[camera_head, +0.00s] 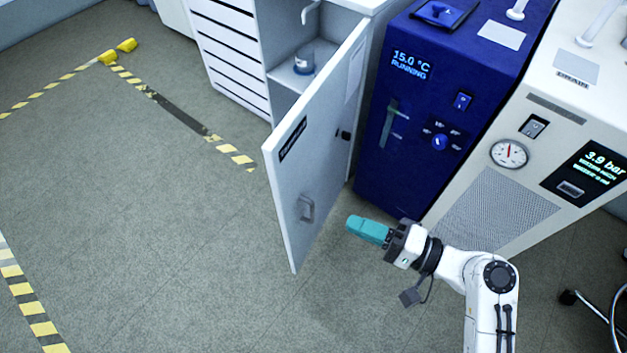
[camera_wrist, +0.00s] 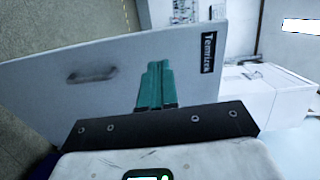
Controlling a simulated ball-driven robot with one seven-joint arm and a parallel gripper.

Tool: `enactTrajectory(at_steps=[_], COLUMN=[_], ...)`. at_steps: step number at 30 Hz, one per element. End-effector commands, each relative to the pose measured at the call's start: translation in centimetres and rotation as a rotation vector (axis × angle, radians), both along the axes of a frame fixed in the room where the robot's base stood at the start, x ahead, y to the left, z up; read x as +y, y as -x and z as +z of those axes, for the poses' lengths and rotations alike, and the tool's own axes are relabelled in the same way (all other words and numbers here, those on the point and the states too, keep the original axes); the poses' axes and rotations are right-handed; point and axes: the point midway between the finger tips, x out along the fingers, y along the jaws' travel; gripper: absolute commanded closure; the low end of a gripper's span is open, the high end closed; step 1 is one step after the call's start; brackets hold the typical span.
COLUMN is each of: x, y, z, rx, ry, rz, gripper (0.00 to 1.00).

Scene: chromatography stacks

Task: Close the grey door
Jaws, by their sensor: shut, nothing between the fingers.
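The grey door (camera_head: 318,150) stands open, swung out from its cabinet (camera_head: 288,72). Its outer face, with a dark label and a grey handle (camera_head: 307,208), is turned toward my arm. My gripper (camera_head: 352,224), with teal fingers, is shut and empty to the right of the door's lower part, near the handle. In the wrist view the door (camera_wrist: 110,75) fills much of the picture behind my teal fingers (camera_wrist: 156,75), with the handle (camera_wrist: 91,75) to their left. I cannot tell whether the fingertips touch the door.
A blue unit (camera_head: 420,110) stands right of the cabinet, and a white unit with a gauge (camera_head: 520,160) stands further right. A small glass vessel (camera_head: 304,62) sits inside the cabinet. The floor (camera_head: 170,230) left of the door is clear, marked with yellow-black tape.

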Motion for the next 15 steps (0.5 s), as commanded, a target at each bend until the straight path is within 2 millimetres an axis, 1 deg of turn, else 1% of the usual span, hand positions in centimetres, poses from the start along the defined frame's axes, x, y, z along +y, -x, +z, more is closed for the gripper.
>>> enactTrajectory(at_steps=[1,2,5,8,15], x=[0.1,0.2,0.7,1.8,6.0], y=[-0.2,-0.3,-0.6,-1.1,-3.1], z=[0.6,0.7,0.8,0.8,0.8], rx=[-0.001,-0.001,0.0,0.0,-0.003], ry=[-0.023,-0.032,-0.042,-0.041,-0.039], rz=[-0.003,-0.003,-0.001,0.0,0.002], gripper=[1.0,1.0,1.0,1.0,1.0])
